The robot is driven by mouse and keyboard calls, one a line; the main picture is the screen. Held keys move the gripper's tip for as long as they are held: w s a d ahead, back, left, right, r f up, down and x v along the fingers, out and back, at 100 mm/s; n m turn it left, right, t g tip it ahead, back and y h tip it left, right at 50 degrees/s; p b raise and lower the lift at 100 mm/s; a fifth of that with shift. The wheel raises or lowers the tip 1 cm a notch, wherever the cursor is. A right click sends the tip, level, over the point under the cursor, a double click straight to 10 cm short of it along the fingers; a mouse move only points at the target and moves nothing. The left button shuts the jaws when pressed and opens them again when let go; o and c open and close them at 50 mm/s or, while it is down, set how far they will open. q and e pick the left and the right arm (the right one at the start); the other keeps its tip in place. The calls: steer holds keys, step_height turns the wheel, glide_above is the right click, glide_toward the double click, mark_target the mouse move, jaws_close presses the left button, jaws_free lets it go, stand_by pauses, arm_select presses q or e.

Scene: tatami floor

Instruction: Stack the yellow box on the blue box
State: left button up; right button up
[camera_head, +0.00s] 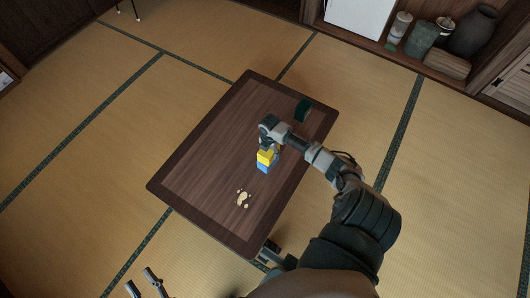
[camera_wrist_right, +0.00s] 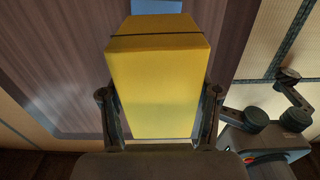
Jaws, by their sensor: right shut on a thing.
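The yellow box (camera_head: 265,157) is held in my right gripper (camera_head: 270,149) over the middle of the low table. In the right wrist view the yellow box (camera_wrist_right: 155,85) fills the middle, with one finger of the gripper (camera_wrist_right: 160,105) on each side. The blue box (camera_head: 262,169) shows directly below the yellow box in the head view. A blue patch of it (camera_wrist_right: 156,6) shows at the top of the wrist view. I cannot tell whether the two boxes touch. My left gripper (camera_head: 144,284) is at the bottom left, off the table, with its fingers apart and empty.
The dark wooden table (camera_head: 205,150) stands on tatami. A dark green object (camera_head: 302,110) sits near its far right corner. A pale cluster of small shapes (camera_head: 243,198) lies nearer the front. The table's left half is clear. A shelf with jars (camera_head: 421,39) stands at the back right.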

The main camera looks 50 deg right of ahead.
steer(key=shift+w+d, duration=0.35)
steer(key=shift+d, duration=0.05)
step_height(320, 180, down, 4)
steer(key=shift+r+b, duration=0.2)
steer(key=shift+b, duration=0.9)
arm_select(q)
steer(key=s+r+t, duration=0.2)
steer(key=r+t, duration=0.1)
steer(key=s+r+t, duration=0.1)
steer(key=shift+s+a+r+n+t, duration=0.2)
steer(key=shift+a+r+n+t, duration=0.05)
steer(key=shift+r+n+t, duration=0.15)
arm_select(e)
steer(key=shift+r, duration=0.1)
arm_select(q)
steer(key=shift+f, duration=0.1)
steer(key=shift+w, duration=0.1)
arm_select(e)
steer(key=o, duration=1.3)
